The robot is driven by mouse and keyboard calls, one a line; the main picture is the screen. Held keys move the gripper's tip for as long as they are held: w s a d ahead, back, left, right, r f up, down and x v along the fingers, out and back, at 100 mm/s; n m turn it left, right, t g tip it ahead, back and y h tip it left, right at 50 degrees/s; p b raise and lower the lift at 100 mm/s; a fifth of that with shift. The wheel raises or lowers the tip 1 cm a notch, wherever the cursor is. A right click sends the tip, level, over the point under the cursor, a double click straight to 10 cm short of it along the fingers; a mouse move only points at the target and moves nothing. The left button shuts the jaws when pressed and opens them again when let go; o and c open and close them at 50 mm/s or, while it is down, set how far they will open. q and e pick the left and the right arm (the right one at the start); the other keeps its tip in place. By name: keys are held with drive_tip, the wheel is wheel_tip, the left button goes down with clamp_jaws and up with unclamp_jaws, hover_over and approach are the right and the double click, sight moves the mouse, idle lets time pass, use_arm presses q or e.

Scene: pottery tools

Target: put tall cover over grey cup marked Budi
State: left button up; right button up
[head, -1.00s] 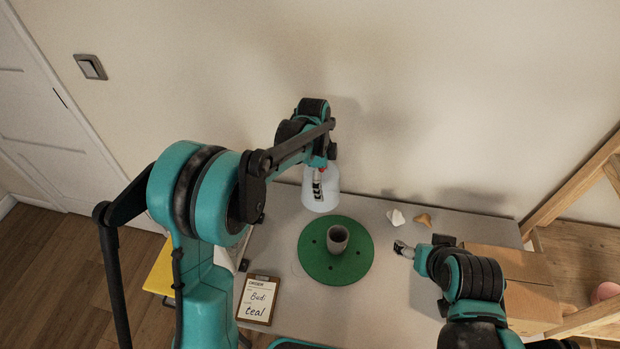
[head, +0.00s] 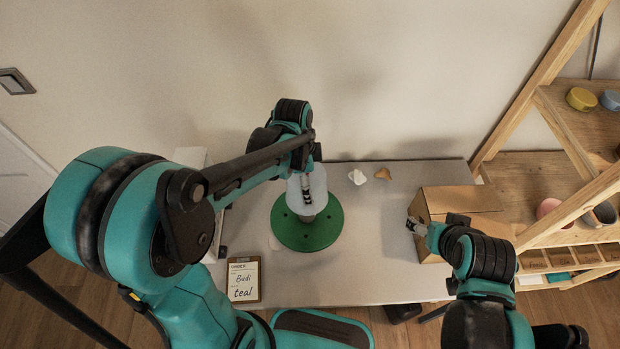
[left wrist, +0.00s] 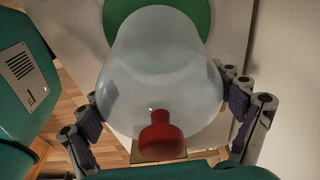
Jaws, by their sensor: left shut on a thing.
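The tall cover (head: 319,184) is a translucent whitish bell with a red knob (left wrist: 160,140), seen from above in the left wrist view. My left gripper (head: 307,193) is shut on it, with fingers on both sides of it in the left wrist view. The cover is upright above the green disc (head: 290,236). A grey cup (head: 308,216) stands mid-disc, mostly hidden behind the cover; I cannot tell whether the rim is around it or still above it. No name on the cup is readable. My right gripper (head: 416,226) is by the cardboard box; its fingers are too small to judge.
An order card (head: 243,280) reading "Budi" and "teal" lies front left on the grey table (head: 370,270). A cardboard box (head: 458,200) stands right, beside a wooden shelf (head: 545,170) with pottery.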

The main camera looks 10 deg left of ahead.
use_arm(q)
drive_tip(key=shift+f+b, duration=4.65)
drive_tip(key=shift+f, duration=1.3)
drive_tip(key=o, duration=0.9)
drive_tip(key=r, duration=0.4)
drive_tip(key=a+r, duration=0.1)
drive_tip(key=r, duration=0.7)
drive_tip(key=shift+s+a, duration=0.2)
